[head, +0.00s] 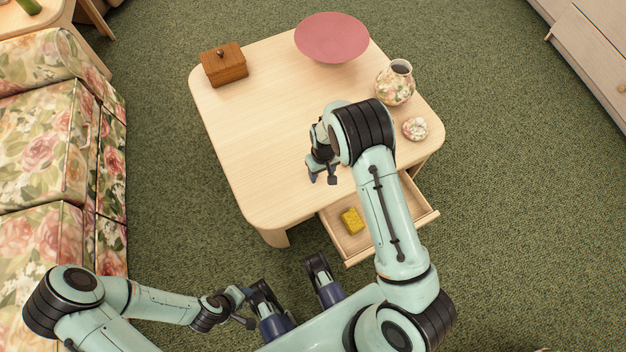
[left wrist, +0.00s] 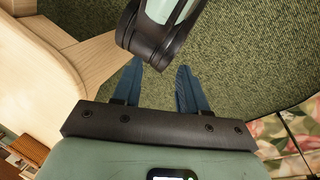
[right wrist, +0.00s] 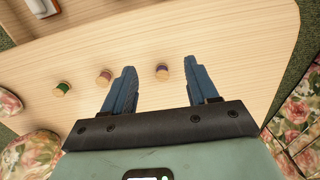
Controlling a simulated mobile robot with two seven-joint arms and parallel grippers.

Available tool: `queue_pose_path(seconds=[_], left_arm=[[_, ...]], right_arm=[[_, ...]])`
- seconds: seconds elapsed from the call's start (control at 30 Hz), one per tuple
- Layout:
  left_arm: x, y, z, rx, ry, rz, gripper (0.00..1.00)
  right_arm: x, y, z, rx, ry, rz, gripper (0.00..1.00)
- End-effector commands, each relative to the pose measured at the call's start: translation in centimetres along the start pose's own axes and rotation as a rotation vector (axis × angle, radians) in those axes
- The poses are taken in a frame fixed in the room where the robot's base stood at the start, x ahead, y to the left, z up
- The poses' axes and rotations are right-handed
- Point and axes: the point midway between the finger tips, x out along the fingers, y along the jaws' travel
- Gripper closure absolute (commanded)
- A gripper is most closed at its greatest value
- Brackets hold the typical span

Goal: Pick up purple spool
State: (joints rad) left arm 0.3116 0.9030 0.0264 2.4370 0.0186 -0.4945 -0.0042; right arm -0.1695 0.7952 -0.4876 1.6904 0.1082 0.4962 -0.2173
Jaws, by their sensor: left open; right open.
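The purple spool (right wrist: 162,72) stands on the wooden table (head: 260,130), and in the right wrist view it shows between the fingertips of my right gripper (right wrist: 160,67). The right gripper is open and empty. In the head view, the right gripper (head: 322,179) hangs over the table's front part, and its arm hides the spools. I cannot tell its exact height above the spool. My left gripper (head: 246,306) is open and empty, off the table near my base; it also shows in the left wrist view (left wrist: 160,67).
A reddish spool (right wrist: 104,77) and a green spool (right wrist: 62,89) stand left of the purple one. The table also bears a wooden box (head: 224,67), pink bowl (head: 332,38), floral vase (head: 394,84) and small floral dish (head: 415,129). An open drawer (head: 428,214) holds a yellow block (head: 352,221).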

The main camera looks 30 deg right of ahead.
Motion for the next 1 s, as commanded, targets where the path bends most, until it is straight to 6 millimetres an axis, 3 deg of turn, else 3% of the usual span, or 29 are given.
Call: queue_pose_path(seconds=[0.03, 0.1, 0.27, 0.6, 1.0], left_arm=[[1.9, -0.5, -0.6, -0.001, 0.016, 0.000, 0.57], [2.8, -0.7, -1.2, -0.002, 0.032, 0.000, 0.57], [3.6, -0.9, -2.0, -0.003, 0.055, 0.000, 0.57], [5.1, -1.6, -4.8, -0.009, 0.131, -0.005, 0.57], [6.0, -2.0, -6.4, -0.013, 0.175, -0.008, 0.57]], right_arm=[[-0.3, 0.0, -2.4, -0.025, 0.020, 0.011, 0.42], [-1.8, 0.1, -4.4, -0.047, 0.033, 0.020, 0.42], [-3.0, 0.1, -6.1, -0.069, 0.039, 0.026, 0.42], [2.9, 0.3, -6.3, -0.070, 0.038, 0.026, 0.42], [6.2, 0.5, -6.4, -0.071, 0.037, 0.026, 0.42]])
